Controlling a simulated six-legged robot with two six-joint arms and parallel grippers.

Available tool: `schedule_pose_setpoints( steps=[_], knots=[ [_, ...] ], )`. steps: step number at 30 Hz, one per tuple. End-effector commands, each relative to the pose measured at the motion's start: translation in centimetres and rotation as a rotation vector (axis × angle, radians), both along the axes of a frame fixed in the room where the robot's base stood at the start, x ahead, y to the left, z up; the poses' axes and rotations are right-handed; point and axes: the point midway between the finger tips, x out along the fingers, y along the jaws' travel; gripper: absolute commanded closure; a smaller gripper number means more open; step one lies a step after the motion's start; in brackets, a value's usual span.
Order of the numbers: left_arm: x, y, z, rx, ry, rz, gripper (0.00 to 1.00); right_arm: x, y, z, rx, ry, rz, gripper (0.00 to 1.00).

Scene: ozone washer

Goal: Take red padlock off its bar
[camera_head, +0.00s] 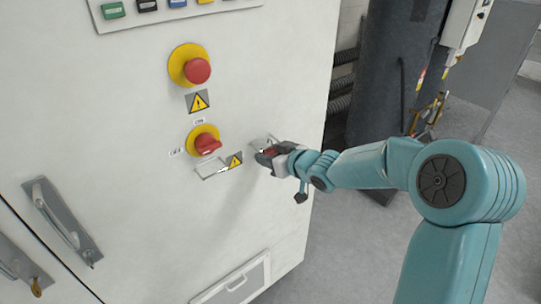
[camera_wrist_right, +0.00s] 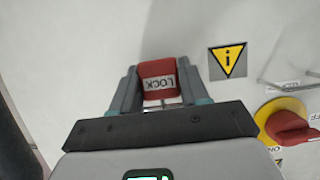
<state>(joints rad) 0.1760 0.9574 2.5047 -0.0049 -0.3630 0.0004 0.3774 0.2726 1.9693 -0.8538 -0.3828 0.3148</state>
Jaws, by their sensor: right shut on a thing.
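The red padlock (camera_wrist_right: 158,70) with a white "LOCK" label sits between the two fingers of my right gripper (camera_wrist_right: 158,88). In the head view a bit of the red padlock (camera_head: 270,152) shows at the fingertips of my right gripper (camera_head: 268,156), close to the white cabinet front. The fingers are shut on the padlock's sides. A thin metal bar (camera_head: 213,172) is below the red rotary switch, left of the gripper. The padlock's shackle is mostly hidden, and I cannot tell whether it is around any bar. My left gripper is not in view.
A dark column (camera_head: 392,70) stands behind my arm. Grey floor is open at right.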

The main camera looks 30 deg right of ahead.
Motion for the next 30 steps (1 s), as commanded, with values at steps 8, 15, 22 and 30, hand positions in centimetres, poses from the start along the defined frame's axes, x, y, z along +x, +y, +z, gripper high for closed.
schedule_pose_setpoints(
  steps=[8, 15, 22, 30],
  knots=[
    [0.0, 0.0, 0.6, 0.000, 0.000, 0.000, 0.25, 0.0, 0.0, 0.6, 0.000, -0.001, 0.000, 0.87],
    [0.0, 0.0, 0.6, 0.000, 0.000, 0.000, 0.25, 0.0, 0.0, 0.6, 0.000, -0.001, 0.000, 0.87],
    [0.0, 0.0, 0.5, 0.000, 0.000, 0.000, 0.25, -0.7, -0.1, 0.6, 0.000, -0.001, -0.001, 0.87],
    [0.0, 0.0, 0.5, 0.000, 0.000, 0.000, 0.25, -2.2, -0.2, 0.6, -0.001, -0.001, -0.001, 0.87]
  ],
)
